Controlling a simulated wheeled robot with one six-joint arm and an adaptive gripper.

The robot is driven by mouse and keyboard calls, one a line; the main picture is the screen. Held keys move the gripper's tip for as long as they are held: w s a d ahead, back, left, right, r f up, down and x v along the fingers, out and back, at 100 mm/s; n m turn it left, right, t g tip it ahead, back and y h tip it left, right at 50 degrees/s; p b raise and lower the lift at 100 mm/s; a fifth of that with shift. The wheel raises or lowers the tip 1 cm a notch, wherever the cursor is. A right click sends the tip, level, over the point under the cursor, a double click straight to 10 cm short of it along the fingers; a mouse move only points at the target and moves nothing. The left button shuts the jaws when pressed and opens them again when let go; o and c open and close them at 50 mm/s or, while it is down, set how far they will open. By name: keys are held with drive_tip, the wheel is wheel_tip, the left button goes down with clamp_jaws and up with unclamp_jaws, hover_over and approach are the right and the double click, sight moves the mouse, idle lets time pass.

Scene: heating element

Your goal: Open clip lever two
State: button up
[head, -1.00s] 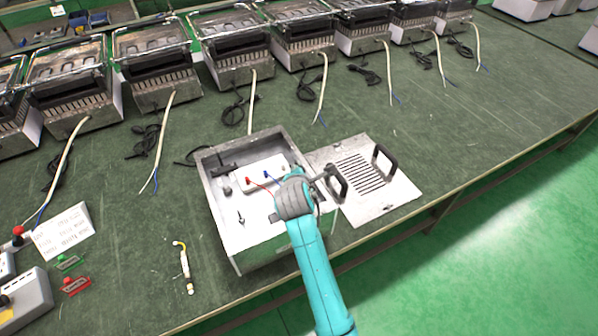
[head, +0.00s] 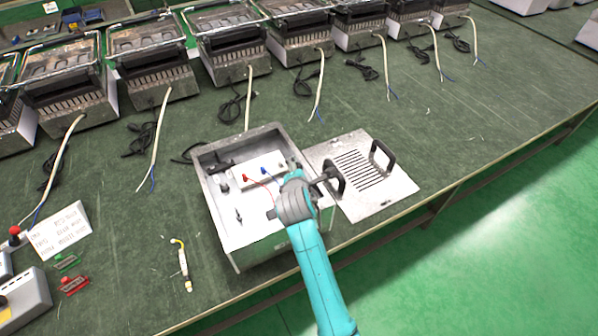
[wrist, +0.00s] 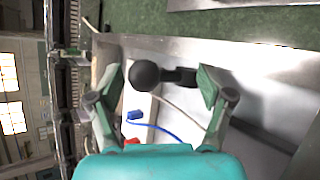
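An open metal box (head: 207,197) stands on the green bench. A white block (head: 253,169) inside it carries a red lever (head: 246,177) and a blue lever (head: 264,171), with thin wires. No number marks lever two. In the wrist view the blue lever (wrist: 135,115) and part of the red lever (wrist: 131,141) lie below a round black knob (wrist: 145,75) on a stem. My gripper (wrist: 160,85) is open, its two fingers spread either side of the knob in the picture, with nothing held. In the head view my arm hides the fingers and part of the box's right side.
A slotted metal plate (head: 390,193) with two black handles lies right of the box. A wire connector (head: 184,264), a paper sign (head: 60,230) and green and red clips lie left. Several heater units with cables line the back. The bench edge is close in front.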

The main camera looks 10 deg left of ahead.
drive_tip(key=shift+r, duration=0.1)
drive_tip(key=shift+s+r, duration=0.15)
drive_tip(key=v, duration=1.1)
drive_tip(key=shift+s, duration=0.3)
drive_tip(key=shift+d, duration=0.1)
